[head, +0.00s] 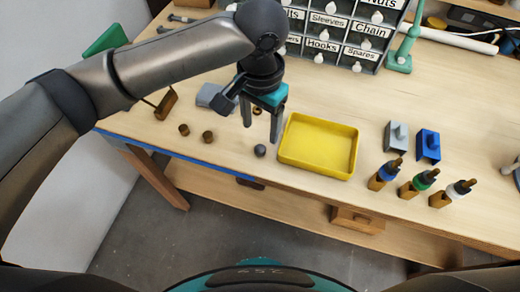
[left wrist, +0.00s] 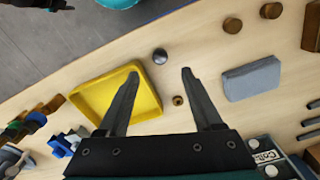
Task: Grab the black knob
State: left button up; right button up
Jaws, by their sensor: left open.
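The black knob (head: 260,150) is a small dark round piece on the wooden table, near the front edge and just left of the yellow tray. It also shows in the left wrist view (left wrist: 160,56), a little beyond the fingertips and roughly centred between them. My left gripper (head: 261,133) is open and empty above the table, pointing down, with its fingers just behind the knob in the head view. In the left wrist view its two fingers (left wrist: 160,73) are spread wide. Neither finger visibly holds the knob. My right gripper is not seen.
The yellow tray (head: 287,157) is close to the right of my left gripper. A small brass ring (left wrist: 178,100) lies between the fingers' lines. Two brown knobs (head: 208,136) and a grey block (left wrist: 250,78) lie to one side. Labelled drawers (head: 325,34) stand behind.

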aim_at(260, 148)
pick_arm(q)
notch_tip(260, 148, down, 8)
jog(key=shift+r+b, duration=0.15)
jog(key=shift+b, duration=0.45)
grip_shut()
dwell(0.4)
